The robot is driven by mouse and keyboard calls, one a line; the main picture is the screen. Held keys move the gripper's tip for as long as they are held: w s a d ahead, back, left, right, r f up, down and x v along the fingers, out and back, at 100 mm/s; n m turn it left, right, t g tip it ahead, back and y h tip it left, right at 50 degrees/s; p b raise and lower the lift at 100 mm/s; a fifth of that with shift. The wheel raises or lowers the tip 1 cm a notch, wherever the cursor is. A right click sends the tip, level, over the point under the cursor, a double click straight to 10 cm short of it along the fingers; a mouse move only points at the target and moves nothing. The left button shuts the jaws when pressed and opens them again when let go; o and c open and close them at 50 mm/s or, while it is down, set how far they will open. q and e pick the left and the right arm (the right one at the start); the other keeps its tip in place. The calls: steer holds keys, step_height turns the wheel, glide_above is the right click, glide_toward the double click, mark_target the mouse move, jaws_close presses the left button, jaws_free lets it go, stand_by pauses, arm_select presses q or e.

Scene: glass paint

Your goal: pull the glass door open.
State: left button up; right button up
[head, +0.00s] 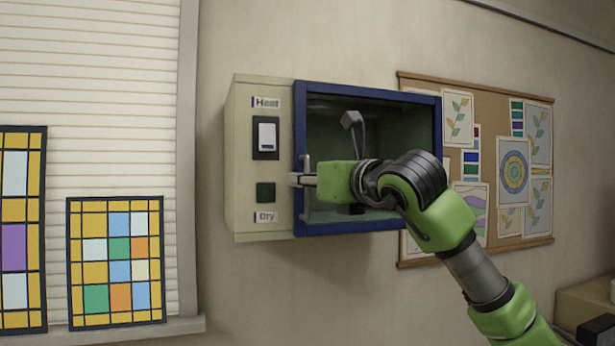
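The glass door (368,228) has a blue frame and dark glass, on the front of a cream wall cabinet (240,160). It looks closed or nearly so. A vertical metal handle (306,211) is at the door's left edge. My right gripper (303,180) is at the middle of this handle, its fingers pointing left and overlapping the bar. Whether the fingers are closed on it cannot be made out. The green gripper body and wrist cover part of the glass. My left gripper is not in view.
The cabinet has a white switch (267,137) marked Heat and a dark green button (266,193) marked Dry. A pin board (440,259) with pictures hangs to the right. Stained-glass panels (116,262) stand on the left. The wall below the cabinet is clear.

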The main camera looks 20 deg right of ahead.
jaws_close()
steer(key=shift+s, duration=0.15)
